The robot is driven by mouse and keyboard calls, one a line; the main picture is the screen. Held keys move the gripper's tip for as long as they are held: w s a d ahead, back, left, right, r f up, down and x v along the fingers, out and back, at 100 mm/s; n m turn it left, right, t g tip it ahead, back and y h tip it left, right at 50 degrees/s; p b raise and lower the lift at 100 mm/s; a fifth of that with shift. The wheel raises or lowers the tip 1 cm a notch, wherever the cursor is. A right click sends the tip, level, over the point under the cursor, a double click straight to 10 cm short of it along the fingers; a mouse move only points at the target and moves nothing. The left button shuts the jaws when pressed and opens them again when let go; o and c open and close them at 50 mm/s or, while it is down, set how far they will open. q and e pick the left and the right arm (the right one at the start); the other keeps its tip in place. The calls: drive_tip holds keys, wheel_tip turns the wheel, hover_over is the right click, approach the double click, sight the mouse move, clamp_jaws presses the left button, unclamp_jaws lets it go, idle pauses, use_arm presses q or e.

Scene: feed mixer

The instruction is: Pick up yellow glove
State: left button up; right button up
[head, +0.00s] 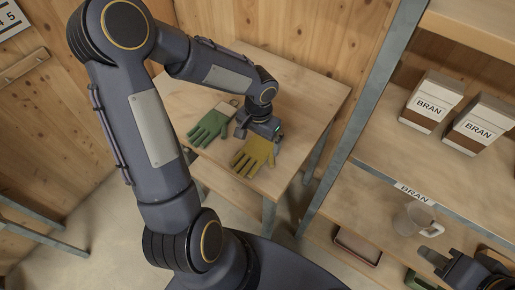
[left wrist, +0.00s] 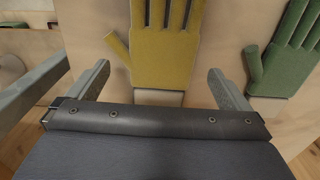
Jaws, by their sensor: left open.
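The yellow glove (head: 253,157) lies flat on the wooden table (head: 305,95), near its front edge. In the left wrist view the glove (left wrist: 165,55) has its fingers pointing away from me and a pale cuff near the gripper. My left gripper (head: 259,134) is open at the glove's cuff end. Its fingers stand on either side of the glove in the left wrist view (left wrist: 160,82), with gaps to both sides. Contact with the table cannot be told. My right gripper (head: 430,268) is at the lower right by the shelf, its fingers apart and empty.
A green glove (head: 208,125) lies left of the yellow one; in the left wrist view it is at the right (left wrist: 285,55). A shelf unit (head: 365,130) to the right holds two bran packages (head: 432,102) (head: 480,124) and a clear jug (head: 412,220).

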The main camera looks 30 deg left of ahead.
sight(257, 148)
use_arm(q)
wheel_tip(257, 148, down, 4)
drive_tip(key=shift+s+a+r, duration=0.1)
drive_tip(key=shift+a+r, duration=0.05)
drive_tip(key=shift+r, duration=0.1)
drive_tip(key=c, duration=1)
drive_tip(key=shift+r, duration=0.15)
drive_tip(key=shift+c, duration=0.2)
